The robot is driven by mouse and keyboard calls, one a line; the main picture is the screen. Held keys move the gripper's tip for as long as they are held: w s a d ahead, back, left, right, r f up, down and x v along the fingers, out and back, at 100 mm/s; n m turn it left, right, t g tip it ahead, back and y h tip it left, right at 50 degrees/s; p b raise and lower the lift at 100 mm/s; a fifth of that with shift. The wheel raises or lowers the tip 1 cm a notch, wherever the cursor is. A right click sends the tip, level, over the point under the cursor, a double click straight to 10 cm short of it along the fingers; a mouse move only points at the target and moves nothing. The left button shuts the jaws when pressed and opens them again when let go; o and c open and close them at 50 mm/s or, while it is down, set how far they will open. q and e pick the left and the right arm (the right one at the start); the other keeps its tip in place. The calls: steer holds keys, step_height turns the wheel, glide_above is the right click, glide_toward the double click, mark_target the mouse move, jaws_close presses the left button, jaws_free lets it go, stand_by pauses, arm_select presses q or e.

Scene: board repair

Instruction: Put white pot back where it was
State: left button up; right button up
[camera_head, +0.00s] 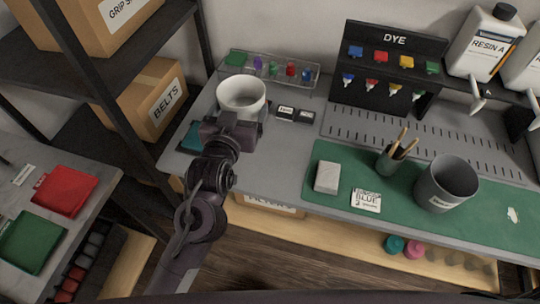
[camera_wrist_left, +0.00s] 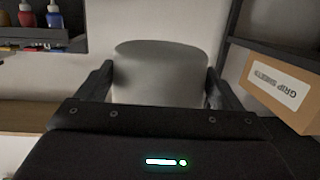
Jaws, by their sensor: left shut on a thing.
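The white pot (camera_head: 242,93) is at the back left of the grey workbench in the head view. It looks upright, with its open top showing. My left gripper (camera_head: 232,120) is at the near side of the pot and is shut on it. In the left wrist view the pot (camera_wrist_left: 160,72) stands between the two fingers (camera_wrist_left: 158,88). The gripper hides the lower part of the pot, so I cannot tell whether it touches the bench. My right gripper is not in view.
A clear tray (camera_head: 268,68) with small coloured bottles lies behind the pot. Small dark boxes (camera_head: 295,114) sit to its right. A green mat (camera_head: 410,215) holds a grey cup (camera_head: 446,184), a pen holder (camera_head: 392,160) and a white block (camera_head: 327,177). A shelf with boxes (camera_head: 150,95) stands left.

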arm_select(q)
steer(key=d+m+h, duration=0.1)
steer(key=d, duration=0.5)
glide_above(267, 163)
step_height(267, 163, down, 16)
steer(key=shift+r, duration=0.15)
steer(key=shift+f, duration=0.25)
steer(key=shift+f+b, duration=0.3)
steer(key=shift+f, duration=1.65)
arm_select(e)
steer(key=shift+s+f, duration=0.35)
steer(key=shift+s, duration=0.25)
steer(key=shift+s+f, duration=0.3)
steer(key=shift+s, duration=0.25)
arm_select(q)
steer(key=shift+f, duration=0.1)
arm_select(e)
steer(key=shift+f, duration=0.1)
